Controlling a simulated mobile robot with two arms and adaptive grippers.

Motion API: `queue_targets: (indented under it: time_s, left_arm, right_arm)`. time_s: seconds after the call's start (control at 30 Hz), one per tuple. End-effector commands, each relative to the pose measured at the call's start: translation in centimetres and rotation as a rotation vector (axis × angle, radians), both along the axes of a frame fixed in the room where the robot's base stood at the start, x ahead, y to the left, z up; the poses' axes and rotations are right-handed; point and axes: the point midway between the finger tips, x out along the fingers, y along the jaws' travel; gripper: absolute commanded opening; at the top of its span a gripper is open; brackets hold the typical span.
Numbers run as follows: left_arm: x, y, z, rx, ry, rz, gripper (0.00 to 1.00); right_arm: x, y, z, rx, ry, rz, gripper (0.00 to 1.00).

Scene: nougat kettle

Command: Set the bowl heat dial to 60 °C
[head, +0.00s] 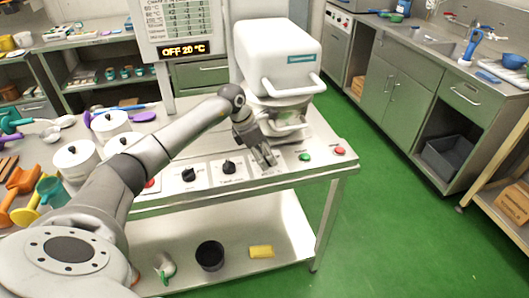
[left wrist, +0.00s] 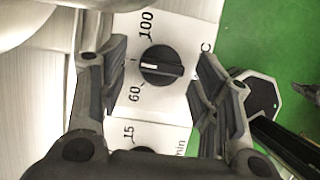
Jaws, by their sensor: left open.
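The dial (left wrist: 162,65) is a round black knob with a white pointer line, on a white plate marked 60, 100 and C. The line's brightest end faces left in the left wrist view, between the printed 60 and 100. My left gripper (head: 266,158) is open over the front control strip. In the left wrist view the fingers (left wrist: 165,85) stand on either side of the knob, apart from it. In the head view the gripper hides this dial. The display (head: 185,49) reads OFF 20 °C. My right gripper is not in view.
A second dial (left wrist: 150,151), marked 15 and min, is partly hidden below the first. Black knobs (head: 188,175) and (head: 228,167) line the strip, with green (head: 305,157) and red (head: 339,151) buttons at right. The white kettle machine (head: 280,60) stands behind my gripper.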

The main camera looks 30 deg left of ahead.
Motion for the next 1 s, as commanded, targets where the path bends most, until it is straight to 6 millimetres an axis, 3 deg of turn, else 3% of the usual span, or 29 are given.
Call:
queue_targets:
  time_s: [0.27,0.63,1.0]
  left_arm:
    - [0.07,-0.09,-0.22,0.0,-0.001,-0.001,0.57]
    - [0.07,-0.06,-0.18,0.0,-0.001,-0.001,0.12]
    - [0.02,-0.07,-0.1,0.001,-0.003,0.062,0.12]
  right_arm:
    - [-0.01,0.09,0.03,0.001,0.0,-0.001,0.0]
    - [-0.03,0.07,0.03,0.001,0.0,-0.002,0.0]
    - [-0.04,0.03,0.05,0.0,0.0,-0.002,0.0]
